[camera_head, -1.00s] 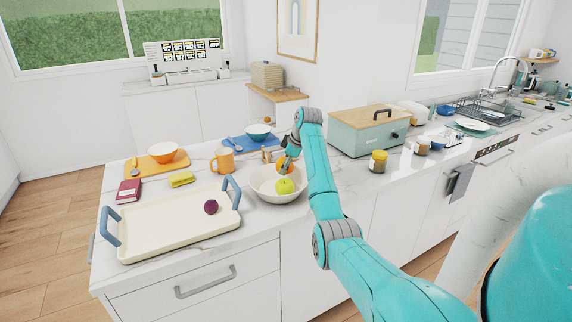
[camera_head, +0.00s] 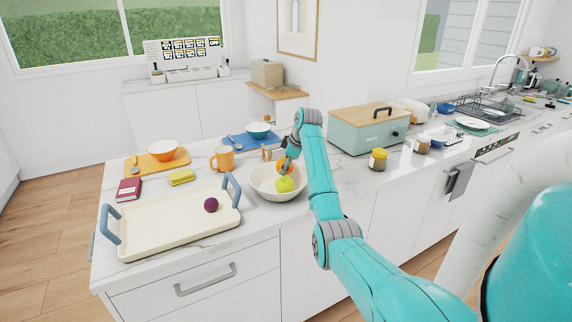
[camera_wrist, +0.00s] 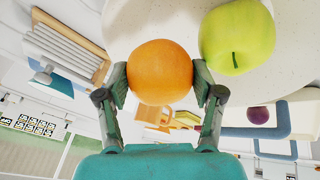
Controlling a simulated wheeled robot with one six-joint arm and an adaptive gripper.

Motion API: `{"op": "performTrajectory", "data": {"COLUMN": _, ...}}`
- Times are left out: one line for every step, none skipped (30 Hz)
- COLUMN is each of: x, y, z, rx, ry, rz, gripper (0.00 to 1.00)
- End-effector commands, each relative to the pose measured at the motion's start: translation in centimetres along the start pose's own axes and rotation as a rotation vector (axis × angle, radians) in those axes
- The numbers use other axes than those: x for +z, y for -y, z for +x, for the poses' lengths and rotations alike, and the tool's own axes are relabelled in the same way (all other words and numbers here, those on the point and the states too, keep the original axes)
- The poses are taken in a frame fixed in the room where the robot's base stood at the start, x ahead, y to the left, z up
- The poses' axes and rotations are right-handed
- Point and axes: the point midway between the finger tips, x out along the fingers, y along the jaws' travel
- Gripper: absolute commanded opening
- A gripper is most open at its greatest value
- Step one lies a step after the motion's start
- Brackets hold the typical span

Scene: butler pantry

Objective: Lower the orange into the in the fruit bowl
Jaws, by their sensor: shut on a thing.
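The orange (camera_wrist: 160,72) is held between the two fingers of my gripper (camera_wrist: 162,85) in the wrist view. In the head view the orange (camera_head: 282,168) shows partly behind my gripper (camera_head: 287,162), over the far inner part of the cream fruit bowl (camera_head: 262,191). A green apple (camera_head: 284,185) lies in the bowl, just in front of the orange. The apple (camera_wrist: 237,38) is beside the orange in the wrist view. I cannot tell whether the orange touches the bowl.
A cream tray (camera_head: 150,228) with blue handles holds a dark purple fruit (camera_head: 211,205) left of the bowl. An orange mug (camera_head: 224,158) stands behind the bowl. A green box with a wooden lid (camera_head: 366,132) and a jar (camera_head: 378,160) stand to the right.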

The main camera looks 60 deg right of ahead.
Motion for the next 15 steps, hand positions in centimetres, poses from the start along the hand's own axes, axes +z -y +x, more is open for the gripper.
{"op": "performTrajectory", "data": {"x": -0.02, "y": -0.02, "z": -0.04, "rx": 0.0, "ry": 0.0, "rz": 0.0, "gripper": 0.25}}
{"op": "performTrajectory", "data": {"x": -0.02, "y": -0.02, "z": -0.04, "rx": 0.0, "ry": 0.0, "rz": 0.0, "gripper": 0.25}}
{"op": "performTrajectory", "data": {"x": -0.02, "y": -0.02, "z": -0.04, "rx": 0.0, "ry": 0.0, "rz": 0.0, "gripper": 0.25}}
{"op": "performTrajectory", "data": {"x": -0.02, "y": -0.02, "z": -0.04, "rx": 0.0, "ry": 0.0, "rz": 0.0, "gripper": 0.25}}
{"op": "performTrajectory", "data": {"x": -0.02, "y": -0.02, "z": -0.04, "rx": 0.0, "ry": 0.0, "rz": 0.0, "gripper": 0.69}}
{"op": "performTrajectory", "data": {"x": -0.02, "y": -0.02, "z": -0.04, "rx": 0.0, "ry": 0.0, "rz": 0.0, "gripper": 0.79}}
{"op": "performTrajectory", "data": {"x": -0.02, "y": -0.02, "z": -0.04, "rx": 0.0, "ry": 0.0, "rz": 0.0, "gripper": 0.87}}
{"op": "performTrajectory", "data": {"x": -0.02, "y": -0.02, "z": -0.04, "rx": 0.0, "ry": 0.0, "rz": 0.0, "gripper": 0.94}}
{"op": "performTrajectory", "data": {"x": -0.01, "y": -0.01, "z": -0.03, "rx": 0.0, "ry": 0.0, "rz": 0.0, "gripper": 0.96}}
{"op": "performTrajectory", "data": {"x": -0.01, "y": -0.01, "z": -0.03, "rx": 0.0, "ry": 0.0, "rz": 0.0, "gripper": 0.96}}
{"op": "performTrajectory", "data": {"x": -0.01, "y": -0.01, "z": -0.02, "rx": 0.0, "ry": 0.0, "rz": 0.0, "gripper": 0.96}}
{"op": "performTrajectory", "data": {"x": 0.0, "y": -0.01, "z": -0.01, "rx": 0.0, "ry": 0.0, "rz": 0.0, "gripper": 0.96}}
{"op": "performTrajectory", "data": {"x": 0.0, "y": 0.0, "z": -0.01, "rx": 0.0, "ry": 0.0, "rz": 0.0, "gripper": 0.96}}
{"op": "performTrajectory", "data": {"x": 0.0, "y": 0.0, "z": -0.01, "rx": 0.0, "ry": 0.0, "rz": 0.0, "gripper": 0.96}}
{"op": "performTrajectory", "data": {"x": 0.0, "y": 0.0, "z": -0.01, "rx": 0.0, "ry": 0.0, "rz": 0.0, "gripper": 0.96}}
